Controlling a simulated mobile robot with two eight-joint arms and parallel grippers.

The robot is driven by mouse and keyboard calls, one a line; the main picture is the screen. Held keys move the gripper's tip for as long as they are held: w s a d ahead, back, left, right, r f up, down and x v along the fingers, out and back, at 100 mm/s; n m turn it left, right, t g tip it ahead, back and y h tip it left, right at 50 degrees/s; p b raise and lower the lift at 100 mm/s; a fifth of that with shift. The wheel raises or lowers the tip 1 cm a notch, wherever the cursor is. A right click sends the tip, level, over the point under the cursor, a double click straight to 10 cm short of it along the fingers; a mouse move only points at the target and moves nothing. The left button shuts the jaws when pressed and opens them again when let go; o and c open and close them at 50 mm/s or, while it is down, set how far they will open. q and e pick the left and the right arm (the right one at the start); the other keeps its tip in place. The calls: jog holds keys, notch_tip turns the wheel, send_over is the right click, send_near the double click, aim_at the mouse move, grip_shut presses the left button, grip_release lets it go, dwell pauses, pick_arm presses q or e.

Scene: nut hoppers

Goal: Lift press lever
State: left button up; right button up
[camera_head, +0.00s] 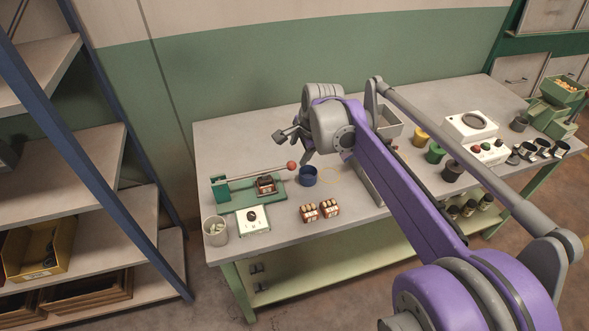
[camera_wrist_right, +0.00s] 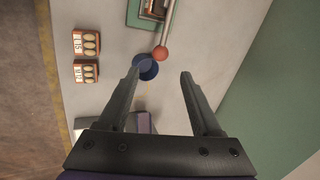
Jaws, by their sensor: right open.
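The press (camera_head: 248,192) has a green base and stands at the left end of the table. Its grey lever (camera_head: 252,174) slants slightly up to the right and ends in a red ball knob (camera_head: 292,165). A red and black block (camera_head: 266,184) sits on the base under the lever. My right gripper (camera_head: 292,148) is open and empty, close to the knob in the picture. In the right wrist view the red knob (camera_wrist_right: 160,54) shows just beyond and between the fingertips, with no contact visible. My left gripper is not in view.
A blue cup (camera_head: 308,176) stands right of the knob. Two small crates (camera_head: 319,211) of round items, a white box with a dark knob (camera_head: 253,220) and a pale cup (camera_head: 215,231) stand near the front edge. A shelf rack (camera_head: 90,150) stands left of the table (camera_head: 229,135).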

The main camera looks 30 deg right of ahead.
aim_at(292, 164)
jog(key=x, duration=1)
jog(key=shift+b, duration=0.4)
grip_shut()
dwell(0.8)
